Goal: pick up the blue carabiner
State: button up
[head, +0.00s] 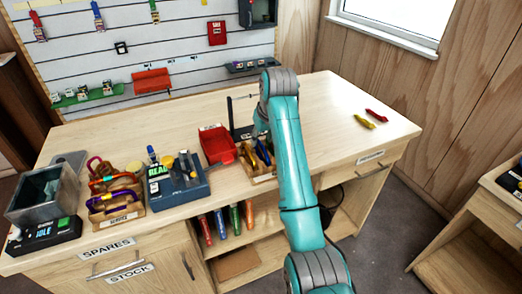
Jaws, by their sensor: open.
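I cannot pick out a blue carabiner for certain. Wooden bins (119,219) at the left of the bench hold several carabiners in red, purple, orange and yellow. A purple-blue one (112,197) lies in the front bin. Something slim and blue (263,152) shows in a small wooden tray (262,179) in the middle, partly behind my arm; its kind is unclear. My teal arm reaches up across the bench, and my gripper is hidden behind it.
A grey bin (40,196) and a blue box (180,187) stand on the bench, with a red tray (217,146) beside the middle tray. Red (376,114) and yellow (364,122) pieces lie at the right. The bench is clear between them and my arm.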

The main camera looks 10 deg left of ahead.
aim_at(261, 144)
jog(key=shift+x, duration=2.35)
jog(key=shift+d, duration=0.15)
grip_shut()
